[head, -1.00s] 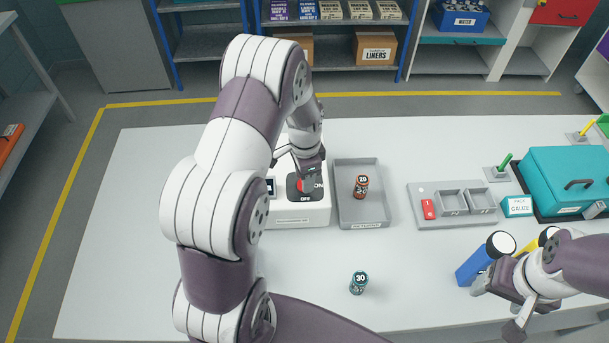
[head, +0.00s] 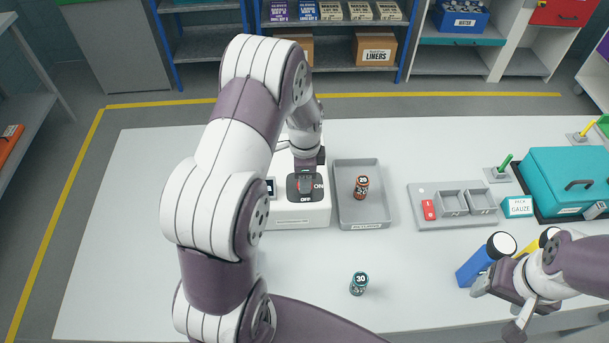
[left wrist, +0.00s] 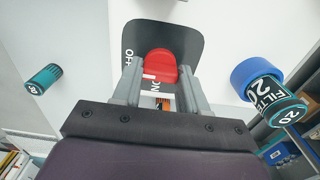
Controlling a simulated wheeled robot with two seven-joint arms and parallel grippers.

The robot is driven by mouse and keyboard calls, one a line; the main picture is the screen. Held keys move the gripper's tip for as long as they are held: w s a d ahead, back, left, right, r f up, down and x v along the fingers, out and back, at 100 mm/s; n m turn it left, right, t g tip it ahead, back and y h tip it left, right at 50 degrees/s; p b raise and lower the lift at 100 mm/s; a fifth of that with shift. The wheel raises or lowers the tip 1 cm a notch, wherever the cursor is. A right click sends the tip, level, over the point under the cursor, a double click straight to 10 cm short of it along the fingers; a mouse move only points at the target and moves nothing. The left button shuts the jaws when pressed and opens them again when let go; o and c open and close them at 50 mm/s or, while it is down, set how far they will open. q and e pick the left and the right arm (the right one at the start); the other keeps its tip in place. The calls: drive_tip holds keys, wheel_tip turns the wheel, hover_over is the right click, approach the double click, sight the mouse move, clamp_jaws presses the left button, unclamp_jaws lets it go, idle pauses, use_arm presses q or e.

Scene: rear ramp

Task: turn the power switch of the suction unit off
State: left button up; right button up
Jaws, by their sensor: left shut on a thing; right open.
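The suction unit (head: 297,213) is a white box on the table, left of the grey tray. Its power switch is a red knob on a dark plate (head: 292,188) marked ON at the right and OFF at the front. My left gripper (head: 305,181) reaches down from above and is shut on the red knob, hiding most of it in the head view. In the left wrist view the red knob (left wrist: 162,64) shows between the two grey fingers (left wrist: 158,88). Which mark the knob points to is unclear. My right gripper (head: 518,305) is open and empty at the front right.
A grey tray (head: 362,222) holding an orange-banded can (head: 361,187) stands close right of the unit. A teal can (head: 359,283) stands in front. The table's left side is clear.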

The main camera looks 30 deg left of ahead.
use_arm(q)
drive_tip(key=shift+w+r, duration=0.1)
drive_tip(key=o, duration=1.1)
drive_tip(key=shift+c, duration=0.2)
wheel_tip(320, 180, up, 13)
drive_tip(key=b, duration=0.3)
drive_tip(key=shift+f, duration=0.2)
